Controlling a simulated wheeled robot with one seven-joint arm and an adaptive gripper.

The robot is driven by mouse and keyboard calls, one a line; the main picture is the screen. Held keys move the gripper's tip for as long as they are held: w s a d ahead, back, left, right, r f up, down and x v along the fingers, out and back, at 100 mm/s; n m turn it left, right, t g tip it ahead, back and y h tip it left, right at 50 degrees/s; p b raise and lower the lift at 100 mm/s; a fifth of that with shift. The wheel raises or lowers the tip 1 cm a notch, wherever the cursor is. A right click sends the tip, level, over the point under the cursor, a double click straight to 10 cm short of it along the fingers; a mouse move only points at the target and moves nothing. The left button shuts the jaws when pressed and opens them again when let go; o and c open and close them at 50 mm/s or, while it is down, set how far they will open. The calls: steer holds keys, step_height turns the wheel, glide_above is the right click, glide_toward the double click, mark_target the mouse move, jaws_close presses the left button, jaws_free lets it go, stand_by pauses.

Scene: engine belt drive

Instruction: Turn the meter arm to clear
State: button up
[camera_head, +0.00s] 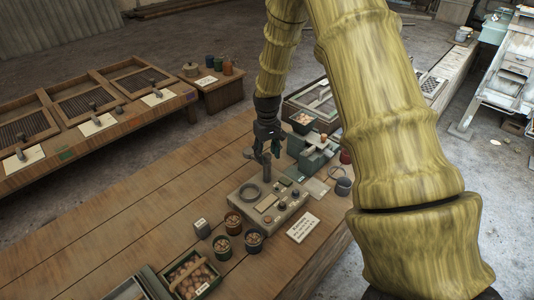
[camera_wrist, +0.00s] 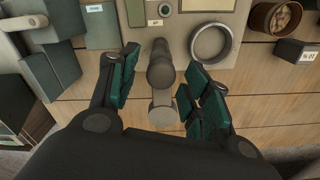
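The meter box (camera_head: 262,213), a grey panel with knobs and a ring, stands on the wooden bench. What looks like its arm, a dark grey post with a rounded end, rises at the box's far edge (camera_head: 267,172). In the wrist view this arm (camera_wrist: 161,74) points toward the camera, with a paler round piece (camera_wrist: 163,112) beside it. My gripper (camera_head: 262,154) is above the arm. In the wrist view my gripper (camera_wrist: 164,88) is open, its green-padded fingers either side of the arm with gaps. Which setting the arm points to cannot be read.
Cups of small round items (camera_head: 254,240) and a tray (camera_head: 190,274) stand in front of the box. A grey-green block device (camera_head: 314,152) stands close on the right. A white card (camera_head: 302,227) lies to the right. The bench's left part is clear.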

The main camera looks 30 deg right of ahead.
steer(key=shift+s, duration=0.1)
step_height(320, 180, up, 12)
stand_by(0.7)
steer(key=shift+r, duration=0.1)
stand_by(0.4)
